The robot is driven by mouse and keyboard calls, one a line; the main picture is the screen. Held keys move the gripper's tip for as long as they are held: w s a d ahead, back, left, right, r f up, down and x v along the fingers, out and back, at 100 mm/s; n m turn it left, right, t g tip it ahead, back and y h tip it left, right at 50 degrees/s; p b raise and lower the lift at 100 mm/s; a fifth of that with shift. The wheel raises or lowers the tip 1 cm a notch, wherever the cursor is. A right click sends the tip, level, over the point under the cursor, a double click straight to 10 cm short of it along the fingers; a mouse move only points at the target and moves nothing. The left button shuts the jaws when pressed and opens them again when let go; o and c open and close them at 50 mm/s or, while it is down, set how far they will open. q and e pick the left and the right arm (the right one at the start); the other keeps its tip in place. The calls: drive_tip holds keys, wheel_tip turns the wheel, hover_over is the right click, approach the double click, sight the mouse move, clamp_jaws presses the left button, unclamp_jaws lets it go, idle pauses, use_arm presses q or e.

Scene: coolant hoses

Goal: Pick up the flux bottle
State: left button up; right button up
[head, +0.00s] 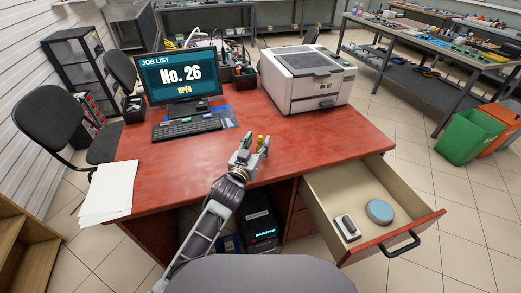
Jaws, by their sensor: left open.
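A small yellow-amber bottle (260,141), which looks like the flux bottle, stands near the front middle of the red desk. My left gripper (252,147) is open at the desk's front part, right beside the bottle. Its fingers point away from me towards the back of the desk. The gripper partly covers the bottle's lower part, and I cannot tell whether the bottle is between the fingers or touching one. My right gripper is not in view.
The red desk (310,140) holds a monitor (180,77), a keyboard (187,126), a printer (305,75) and papers (108,190). An open drawer (330,178) juts out at the right, with a blue round thing (379,211) inside. The desk around the bottle is clear.

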sight(259, 139)
use_arm(q)
drive_tip(key=shift+w+d, duration=0.25)
drive_tip(key=shift+w, duration=0.45)
drive_tip(key=shift+x, duration=0.85)
drive_tip(key=shift+w, duration=0.15)
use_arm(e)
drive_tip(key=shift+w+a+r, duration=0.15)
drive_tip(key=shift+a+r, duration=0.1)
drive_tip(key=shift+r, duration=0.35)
use_arm(q)
drive_tip(key=c, duration=0.4)
clamp_jaws()
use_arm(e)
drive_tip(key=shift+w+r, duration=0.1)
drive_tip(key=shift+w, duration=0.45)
